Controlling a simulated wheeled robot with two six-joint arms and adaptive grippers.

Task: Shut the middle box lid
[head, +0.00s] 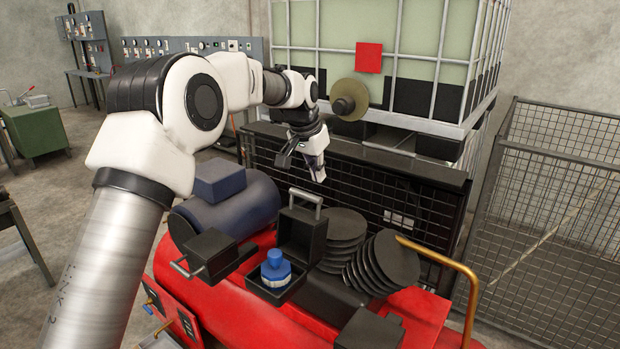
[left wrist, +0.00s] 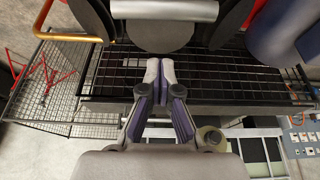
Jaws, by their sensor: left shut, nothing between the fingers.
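The middle box (head: 277,293) is a small black box on the red machine in the head view, with a blue bottle (head: 275,268) in it. Its lid (head: 302,236) stands up, open, with a pale bar handle (head: 306,196) on its upper edge. My left gripper (head: 318,174) hangs behind and above the lid, apart from it, fingers pointing down. Its fingers are together and empty in the left wrist view (left wrist: 160,72). There, a pale bar (left wrist: 165,10) and a dark panel lie beyond the fingertips. My right gripper is not in view.
Another black box (head: 210,252) is left of the middle one, and a dark box (head: 370,330) is at front right. Stacked black discs (head: 385,265) and a brass pipe (head: 450,262) stand at right. A blue motor (head: 225,205) is at left, a mesh-fronted frame (head: 400,200) behind.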

